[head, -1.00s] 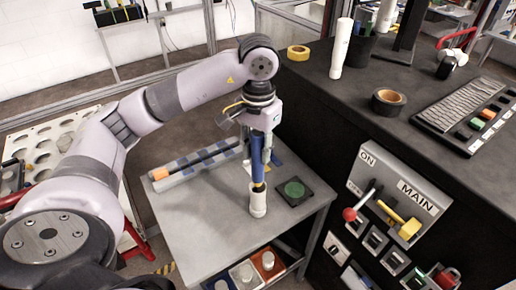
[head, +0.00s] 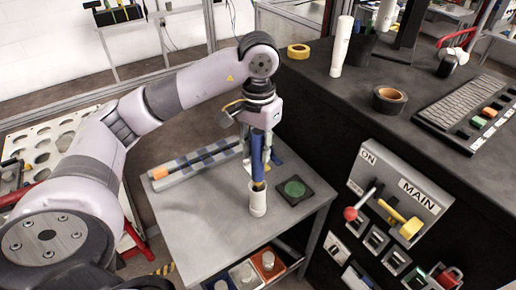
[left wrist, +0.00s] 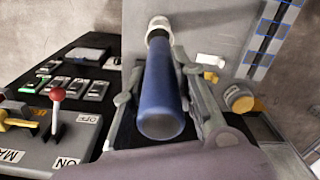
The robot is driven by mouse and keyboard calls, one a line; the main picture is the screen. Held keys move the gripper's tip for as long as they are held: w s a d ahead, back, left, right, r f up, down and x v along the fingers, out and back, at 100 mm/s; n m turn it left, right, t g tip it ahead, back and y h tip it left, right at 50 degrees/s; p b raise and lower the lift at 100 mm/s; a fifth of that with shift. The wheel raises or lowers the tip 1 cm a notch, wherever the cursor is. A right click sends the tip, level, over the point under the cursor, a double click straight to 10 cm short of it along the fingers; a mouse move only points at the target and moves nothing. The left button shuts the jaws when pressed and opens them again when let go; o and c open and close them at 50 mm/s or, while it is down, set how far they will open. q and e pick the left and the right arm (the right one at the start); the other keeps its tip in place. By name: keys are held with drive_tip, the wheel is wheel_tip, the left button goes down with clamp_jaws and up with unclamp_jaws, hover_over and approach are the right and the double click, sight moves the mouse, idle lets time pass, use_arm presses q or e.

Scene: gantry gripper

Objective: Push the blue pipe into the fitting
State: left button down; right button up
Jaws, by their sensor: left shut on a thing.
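The blue pipe (head: 258,157) stands roughly upright over the small grey table. Its lower end meets the white fitting (head: 258,200), which stands on the table near its front right edge. A yellowish band shows where pipe and fitting meet; how deep the pipe sits cannot be told. My left gripper (head: 262,150) points down and is shut on the blue pipe. In the left wrist view the pipe (left wrist: 161,95) lies between the two fingers (left wrist: 158,90), with the white fitting (left wrist: 158,27) at its far end. My right gripper is not in view.
A dark square pad with a green disc (head: 295,189) lies just right of the fitting. A grey rack with blue marks (head: 190,166) lies behind on the left. Bins (head: 243,275) sit below the front edge. A lever panel (head: 395,200) stands to the right.

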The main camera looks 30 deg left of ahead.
sight(258, 178)
use_arm(q)
drive_tip(key=shift+b, duration=0.6)
idle(0.9)
drive_tip(key=shift+f, duration=0.15)
drive_tip(key=shift+f+b, duration=0.35)
drive_tip(key=shift+b, duration=0.1)
drive_tip(key=shift+f+b, duration=4.65)
drive_tip(key=shift+f, duration=0.25)
drive_tip(key=c, duration=1.2)
unclamp_jaws()
drive_tip(key=shift+r, duration=0.1)
wheel_tip(258, 178, up, 12)
